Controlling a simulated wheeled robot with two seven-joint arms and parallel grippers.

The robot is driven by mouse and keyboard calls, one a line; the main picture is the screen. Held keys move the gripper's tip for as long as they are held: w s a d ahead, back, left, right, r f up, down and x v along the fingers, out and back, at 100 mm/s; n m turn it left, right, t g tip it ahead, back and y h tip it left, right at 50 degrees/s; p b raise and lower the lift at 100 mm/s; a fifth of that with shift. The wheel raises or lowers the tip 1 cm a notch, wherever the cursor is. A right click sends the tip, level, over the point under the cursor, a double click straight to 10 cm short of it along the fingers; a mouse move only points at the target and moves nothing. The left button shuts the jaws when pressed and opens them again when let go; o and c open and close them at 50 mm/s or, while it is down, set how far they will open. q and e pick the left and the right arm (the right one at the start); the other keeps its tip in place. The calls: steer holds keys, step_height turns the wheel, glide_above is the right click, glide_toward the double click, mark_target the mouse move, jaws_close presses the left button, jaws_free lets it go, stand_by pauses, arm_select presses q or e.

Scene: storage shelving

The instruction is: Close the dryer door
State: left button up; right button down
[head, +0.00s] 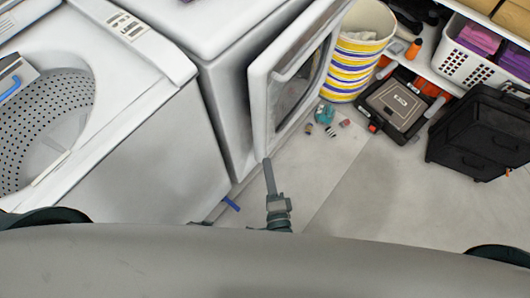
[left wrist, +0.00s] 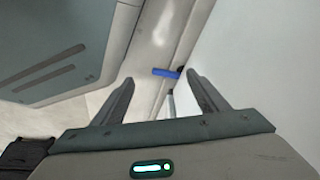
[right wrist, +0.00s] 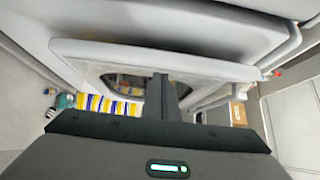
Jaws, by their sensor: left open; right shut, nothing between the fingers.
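The white dryer (head: 225,75) stands in the middle of the head view with its door (head: 262,95) swung open to the right. The door has a dark window and a pale bar handle. My right gripper (head: 268,165) is shut and empty, its tip at the door's lower near corner; I cannot tell whether it touches. In the right wrist view the door (right wrist: 90,52) spans the picture ahead of the shut fingers (right wrist: 160,78). My left gripper (left wrist: 160,80) is open and empty in the left wrist view, beside a white panel. It is hidden in the head view.
A top-loading washer (head: 150,130) stands left of the dryer. A striped basket (head: 358,60) stands just beyond the door, with small items on the floor (head: 331,130). A toolbox (head: 395,103) and black case (head: 478,135) are at right. A blue item (head: 231,203) lies low near the machines.

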arm_select(q)
steer(key=shift+s+a+f+g+b, duration=0.2)
steer(key=shift+s+a+g+b, duration=0.2)
steer(key=shift+s+a, duration=0.45)
arm_select(e)
steer(key=v, duration=0.8)
steer(key=shift+s, duration=0.3)
arm_select(q)
steer(key=shift+d, duration=0.25)
arm_select(e)
steer(key=shift+d, duration=0.15)
